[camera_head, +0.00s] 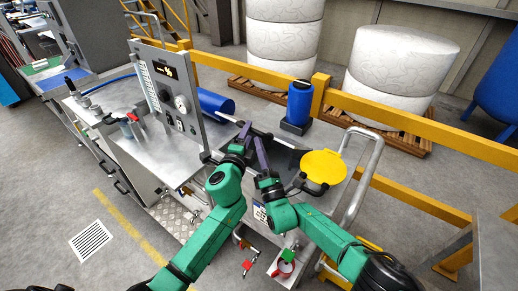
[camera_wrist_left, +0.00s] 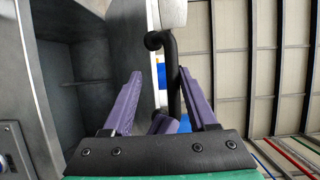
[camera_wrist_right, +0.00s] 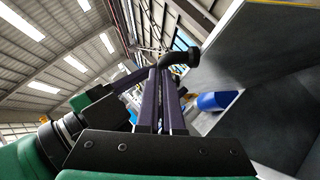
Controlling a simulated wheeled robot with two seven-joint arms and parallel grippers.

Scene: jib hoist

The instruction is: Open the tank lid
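The tank (camera_head: 222,163) is the metal cabinet at the middle of the head view. Its lid (camera_head: 277,138) shows as a pale edge beside a dark opening, and it looks raised and tilted. A black bar handle (camera_wrist_left: 171,62) runs along the lid edge, and its end also shows in the right wrist view (camera_wrist_right: 188,57). My left gripper (camera_wrist_left: 165,85) is open, with the handle passing between or just beyond its fingers. My right gripper (camera_wrist_right: 157,72) has its fingers close together at the handle and looks shut on it. Both grippers are close together, partly hiding the grip.
A round yellow disc (camera_head: 323,167) sits at the cart's right, beside a grey tube rail (camera_head: 362,165). A gauge panel (camera_head: 172,95) stands left of the tank. A blue canister (camera_head: 299,102) and yellow barrier (camera_head: 420,128) are behind.

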